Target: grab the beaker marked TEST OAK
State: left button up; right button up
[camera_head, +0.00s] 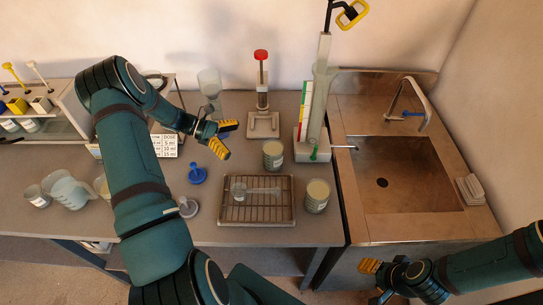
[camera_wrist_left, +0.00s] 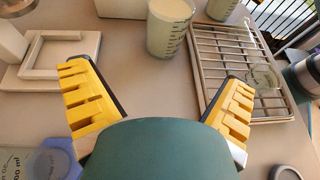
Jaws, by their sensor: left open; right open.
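No TEST OAK marking is readable in either view. Beakers with pale contents stand near the wire rack: one behind it (camera_head: 272,155) and one at its right end (camera_head: 316,196). A small clear beaker (camera_head: 239,192) is on the rack. A small labelled beaker (camera_head: 37,197) stands at the far left, next to a clear jug (camera_head: 70,190). My left gripper (camera_head: 224,138) is open and empty above the table, left of the pale beakers. In the left wrist view its open fingers (camera_wrist_left: 160,100) point toward a pale beaker (camera_wrist_left: 168,28), apart from it. My right gripper (camera_head: 375,282) is open, low before the sink.
The wire rack (camera_head: 257,221) lies at the table's front. A stand with a red knob (camera_head: 262,123) and a tall cylinder (camera_head: 319,110) stand behind. A blue stopper-like piece (camera_head: 197,174) lies left of the rack. The sink (camera_head: 410,175) is at right.

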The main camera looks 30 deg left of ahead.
aim_at(271, 156)
pick_arm(q)
jog(key=x, duration=0.9)
jog(key=s+x, duration=0.1)
jog(key=x, duration=0.3)
jog(key=shift+w+d+f, duration=0.1)
jog(key=shift+w+d, duration=0.05)
jog(key=shift+d, duration=0.15)
jog(key=c, duration=1.3)
